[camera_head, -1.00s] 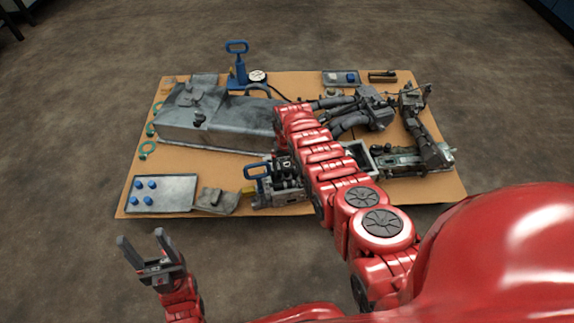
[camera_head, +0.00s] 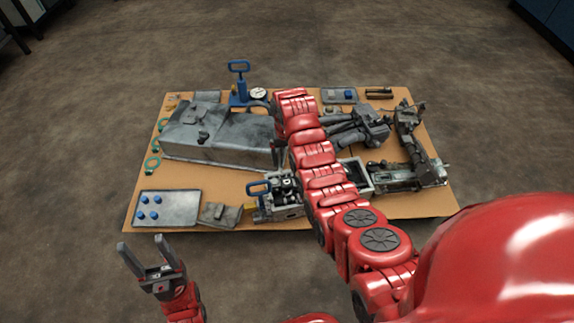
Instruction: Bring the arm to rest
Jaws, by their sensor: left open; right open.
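My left gripper (camera_head: 141,243) is at the lower left, in front of the cardboard sheet. Its two dark fingers are spread, point upward in the picture and hold nothing. My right arm (camera_head: 322,170) reaches from the lower right across the middle of the sheet. Its far end stands above the parts, beside the large grey housing. I cannot make out my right gripper; it seems hidden behind the arm.
The cardboard sheet (camera_head: 392,207) carries a grey housing (camera_head: 215,130), a blue-handled pump (camera_head: 239,88), a tray with blue caps (camera_head: 176,209), a blue-handled block (camera_head: 280,205) and dark linkages (camera_head: 408,150). Bare floor surrounds it.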

